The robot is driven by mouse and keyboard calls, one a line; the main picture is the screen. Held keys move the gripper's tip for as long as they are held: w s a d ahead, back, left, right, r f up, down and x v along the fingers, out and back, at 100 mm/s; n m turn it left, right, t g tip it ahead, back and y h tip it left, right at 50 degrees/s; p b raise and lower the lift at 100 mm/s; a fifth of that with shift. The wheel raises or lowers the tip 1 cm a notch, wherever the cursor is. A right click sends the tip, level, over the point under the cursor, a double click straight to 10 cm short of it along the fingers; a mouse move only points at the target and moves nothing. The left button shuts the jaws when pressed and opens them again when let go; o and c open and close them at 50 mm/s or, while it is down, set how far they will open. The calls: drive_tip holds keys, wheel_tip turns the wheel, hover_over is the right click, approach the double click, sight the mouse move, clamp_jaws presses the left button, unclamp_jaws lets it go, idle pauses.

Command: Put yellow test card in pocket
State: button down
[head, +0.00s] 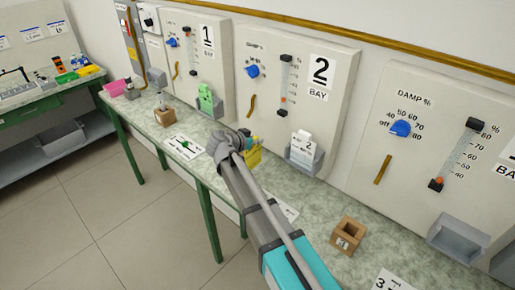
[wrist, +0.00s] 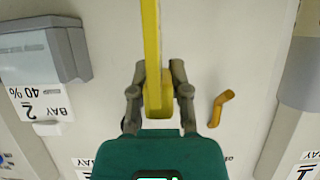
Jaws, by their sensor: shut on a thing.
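My gripper (head: 243,142) is shut on the yellow test card. The card (wrist: 152,50) stands edge-on between the two fingers (wrist: 158,88) in the wrist view. A grey pocket (head: 302,160) at bay 2 holds a white card marked 2 (head: 302,142). A pocket at bay 1 holds a green card (head: 207,98). A grey pocket (head: 457,240) at the right looks empty. Any contact of the yellow card with the wall or counter cannot be told.
Panels with blue knobs, sliders and brown handles line the wall. An open wooden box (head: 348,232) stands on the counter at right, and another (head: 165,116) at left. A printed sheet (head: 184,146) lies on the counter. A brown handle (wrist: 220,107) is close right of my fingers.

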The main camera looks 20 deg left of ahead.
sight(253, 153)
drive_tip(key=shift+w+f+b, duration=0.2)
drive_tip(key=shift+f+b, duration=0.8)
drive_tip(key=shift+w+f+b, duration=0.2)
drive_tip(key=shift+f+b, duration=0.8)
drive_tip(key=shift+f, duration=0.15)
drive_tip(key=c, duration=0.6)
unclamp_jaws()
